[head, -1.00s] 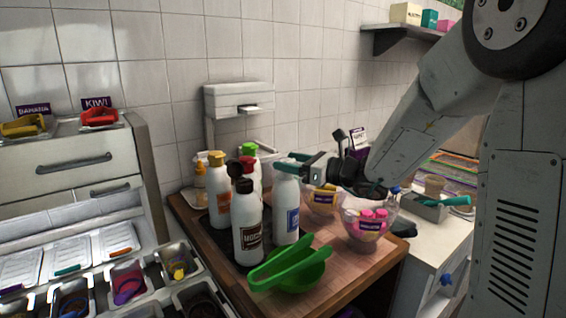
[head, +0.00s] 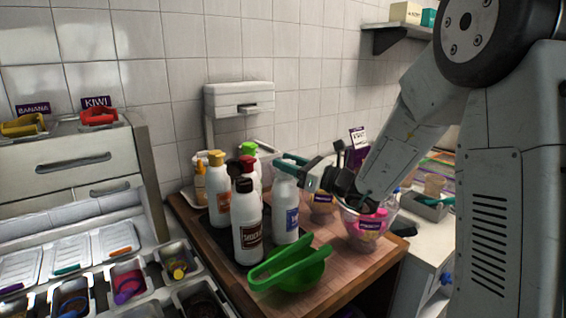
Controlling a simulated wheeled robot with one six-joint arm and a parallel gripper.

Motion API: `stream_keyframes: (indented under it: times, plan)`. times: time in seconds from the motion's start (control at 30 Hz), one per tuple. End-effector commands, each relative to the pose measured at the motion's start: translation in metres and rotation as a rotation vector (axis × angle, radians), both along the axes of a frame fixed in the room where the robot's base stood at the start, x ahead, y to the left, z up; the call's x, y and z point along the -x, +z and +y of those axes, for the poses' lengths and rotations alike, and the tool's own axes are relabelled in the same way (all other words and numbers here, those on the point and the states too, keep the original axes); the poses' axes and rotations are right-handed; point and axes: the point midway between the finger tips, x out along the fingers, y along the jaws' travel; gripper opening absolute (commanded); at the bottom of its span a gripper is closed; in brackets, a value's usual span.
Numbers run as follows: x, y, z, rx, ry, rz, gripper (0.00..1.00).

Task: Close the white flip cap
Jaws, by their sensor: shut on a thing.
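A white bottle with a blue label (head: 285,222) stands upright on the dark mat among the other bottles. The white flip cap at its top is mostly hidden by my gripper, so I cannot tell how far the lid is folded. My gripper (head: 283,164), with teal fingers, comes in from the right at the bottle's top. It is shut on the cap, as far as this view shows.
A brown-capped bottle (head: 249,232) stands close at left front, with an orange-labelled bottle (head: 218,196) behind it. A green tool (head: 290,270) lies in front. A glass bowl (head: 366,228) of pink pieces stands at right. Wooden counter shows around them.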

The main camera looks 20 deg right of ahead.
Motion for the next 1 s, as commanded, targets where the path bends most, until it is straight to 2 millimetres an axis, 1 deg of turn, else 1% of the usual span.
stream_keyframes:
  times: [0.03, 0.17, 0.47, 0.5, 0.53, 0.57, 0.87, 1.0]
  plan:
    - [0.0, -0.003, 0.0, -0.022, 0.001, -0.02, 0.15]
    - [0.001, -0.003, -0.002, -0.057, -0.002, -0.066, 0.15]
    - [0.002, -0.002, -0.002, -0.061, -0.004, -0.074, 0.15]
    - [0.002, -0.002, -0.002, -0.061, -0.004, -0.074, 0.47]
    - [0.002, -0.002, -0.002, -0.061, -0.003, -0.074, 0.55]
    - [0.002, -0.002, -0.002, -0.061, -0.003, -0.074, 0.6]
    - [0.003, -0.003, -0.003, -0.061, -0.004, -0.073, 0.6]
    - [0.013, -0.007, -0.013, -0.062, -0.005, -0.072, 0.6]
